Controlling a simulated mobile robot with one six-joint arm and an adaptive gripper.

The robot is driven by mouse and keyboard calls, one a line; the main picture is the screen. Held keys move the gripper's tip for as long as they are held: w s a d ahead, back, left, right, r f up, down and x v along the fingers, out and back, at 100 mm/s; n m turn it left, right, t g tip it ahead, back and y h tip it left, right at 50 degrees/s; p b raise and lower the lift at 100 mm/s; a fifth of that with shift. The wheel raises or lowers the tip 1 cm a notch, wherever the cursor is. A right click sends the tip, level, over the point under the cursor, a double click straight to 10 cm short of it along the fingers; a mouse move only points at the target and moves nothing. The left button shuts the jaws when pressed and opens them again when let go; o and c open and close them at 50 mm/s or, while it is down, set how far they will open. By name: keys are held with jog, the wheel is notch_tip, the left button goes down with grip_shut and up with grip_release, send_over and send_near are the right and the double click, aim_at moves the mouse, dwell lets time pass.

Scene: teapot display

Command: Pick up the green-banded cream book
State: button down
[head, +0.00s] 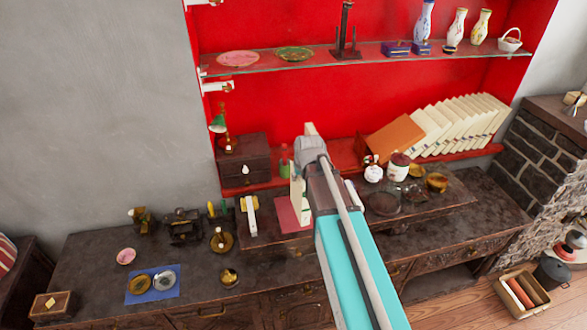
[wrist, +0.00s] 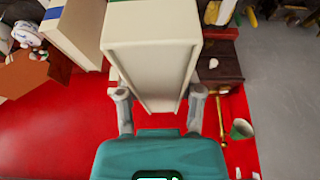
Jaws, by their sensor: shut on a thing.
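A cream book with a green edge (wrist: 150,65) fills the middle of the wrist view, between the two fingers of my gripper (wrist: 158,100). My gripper is shut on it. In the head view my gripper (head: 311,150) is in front of the red shelf bay, and a cream, green-marked piece of the book (head: 299,203) shows to its left. My arm hides much of the book there. I cannot tell from the views whether the book touches anything below.
A row of cream books (head: 465,118) stands on the red shelf at right, with a brown book (head: 395,136) leaning against it. A dark wooden box (head: 243,160) stands left of my gripper. A white teapot (head: 373,173) and a jar (head: 398,167) stand right. A glass shelf (head: 380,56) runs above.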

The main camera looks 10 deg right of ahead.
aim_at(304, 194)
jog(key=shift+s+d+r+p, duration=0.15)
jog(key=shift+s+r, duration=0.05)
jog(key=shift+s, duration=0.3)
jog(key=shift+s+d+r+p, duration=0.15)
jog(key=shift+s+r+p, duration=0.1)
jog(key=shift+s, duration=0.2)
jog(key=shift+s+d+r+p, duration=0.1)
jog(key=shift+s+d+r, duration=0.1)
jog(key=shift+s, duration=0.3)
notch_tip(304, 194, down, 7)
jog(key=b, duration=0.7)
jog(key=shift+f, duration=0.2)
jog(key=shift+a, duration=0.25)
